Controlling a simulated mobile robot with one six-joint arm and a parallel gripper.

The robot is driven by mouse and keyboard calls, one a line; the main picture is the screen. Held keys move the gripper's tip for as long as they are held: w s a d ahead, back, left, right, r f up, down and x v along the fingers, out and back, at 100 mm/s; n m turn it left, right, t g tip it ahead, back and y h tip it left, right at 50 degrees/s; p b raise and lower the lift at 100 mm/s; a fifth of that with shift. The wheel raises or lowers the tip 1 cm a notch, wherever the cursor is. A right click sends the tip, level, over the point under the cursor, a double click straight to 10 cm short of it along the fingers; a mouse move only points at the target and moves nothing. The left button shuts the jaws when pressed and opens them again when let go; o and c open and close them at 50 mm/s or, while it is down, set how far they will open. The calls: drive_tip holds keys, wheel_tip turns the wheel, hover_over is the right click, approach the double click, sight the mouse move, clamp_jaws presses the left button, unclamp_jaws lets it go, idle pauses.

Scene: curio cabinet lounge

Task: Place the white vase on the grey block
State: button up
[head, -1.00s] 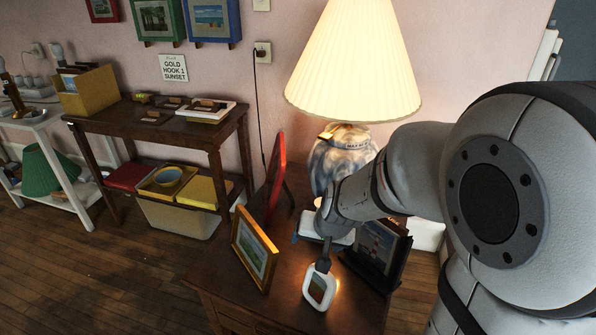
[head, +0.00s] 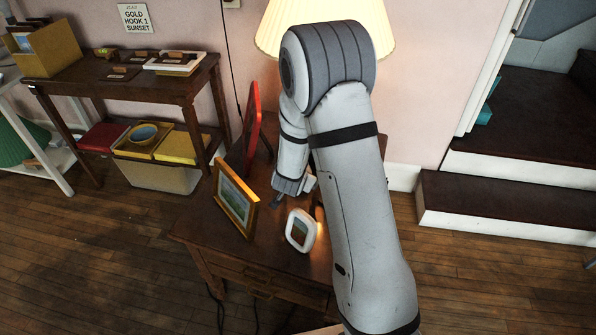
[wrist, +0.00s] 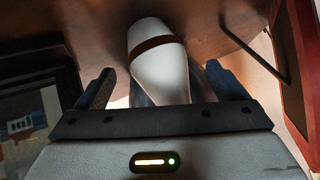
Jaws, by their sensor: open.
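A white vase (wrist: 160,72) with a brown band shows in the wrist view, lying along the space between the two fingers of my gripper (wrist: 161,86). The fingers are apart, one on each side of it, and I cannot tell whether either touches it. In the head view my gripper (head: 279,199) is low over the small wooden table, between the gold picture frame and the white-rimmed frame. The vase is hidden behind my arm there. I cannot make out a grey block in either view.
The wooden table (head: 200,229) holds a gold frame (head: 236,198), a red frame (head: 252,130), a white-rimmed frame (head: 301,230) and a lamp (head: 268,35). A dark frame (wrist: 40,120) stands close on the left in the wrist view. Floor (head: 90,260) is clear at left.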

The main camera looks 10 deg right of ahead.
drive_tip(key=x, duration=0.4)
drive_tip(key=shift+s+f+b, duration=0.1)
drive_tip(key=shift+f+b, duration=0.05)
drive_tip(key=shift+b, duration=0.2)
drive_tip(key=shift+c, duration=0.4)
drive_tip(key=c, duration=1.2)
